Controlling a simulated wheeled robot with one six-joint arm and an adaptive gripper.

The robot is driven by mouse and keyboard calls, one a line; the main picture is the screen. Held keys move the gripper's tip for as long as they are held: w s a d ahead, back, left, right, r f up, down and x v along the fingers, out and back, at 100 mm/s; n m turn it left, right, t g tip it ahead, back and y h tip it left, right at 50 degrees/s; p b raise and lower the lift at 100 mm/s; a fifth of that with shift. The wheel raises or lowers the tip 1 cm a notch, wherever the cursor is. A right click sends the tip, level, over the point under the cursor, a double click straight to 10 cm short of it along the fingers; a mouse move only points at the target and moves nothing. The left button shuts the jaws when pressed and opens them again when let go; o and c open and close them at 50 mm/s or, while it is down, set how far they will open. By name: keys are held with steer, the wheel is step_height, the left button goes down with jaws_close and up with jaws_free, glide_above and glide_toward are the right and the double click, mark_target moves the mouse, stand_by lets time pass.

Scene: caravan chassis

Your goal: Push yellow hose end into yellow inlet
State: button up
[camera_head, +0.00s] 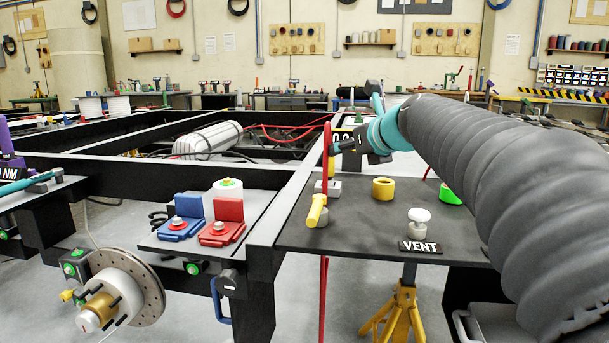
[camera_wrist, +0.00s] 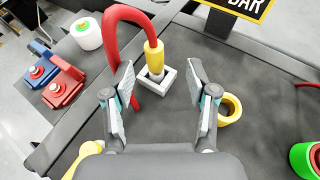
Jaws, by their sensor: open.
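The yellow hose end (camera_wrist: 153,58) caps a red hose (camera_wrist: 128,18) that arches up and over to the left. It stands upright, its lower tip in a pale square block (camera_wrist: 167,85) on the dark plate. In the head view the hose end (camera_head: 331,170) is partly hidden by the hose. My gripper (camera_wrist: 160,72) is open and empty, its fingers on either side of the hose end and apart from it. In the head view it (camera_head: 350,148) is above the plate. A hollow yellow ring (camera_wrist: 231,108), seemingly the yellow inlet, stands right of the block; it also shows in the head view (camera_head: 383,188).
A yellow valve handle (camera_head: 316,210) stands in front of the block. A green ring (camera_head: 450,195) and a white VENT knob (camera_head: 419,214) are to the right. Blue (camera_head: 181,228) and red (camera_head: 223,232) latches lie left. The plate between block and yellow ring is clear.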

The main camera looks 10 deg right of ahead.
mark_target(329, 173)
steer(key=shift+a+b+x, duration=0.2)
steer(key=shift+b+x, duration=0.05)
steer(key=shift+x, duration=1.8)
steer(key=shift+a+b+x, duration=0.2)
steer(key=shift+x, duration=1.85)
steer(key=shift+s+f, duration=0.1)
steer(key=shift+s, duration=0.15)
jaws_close()
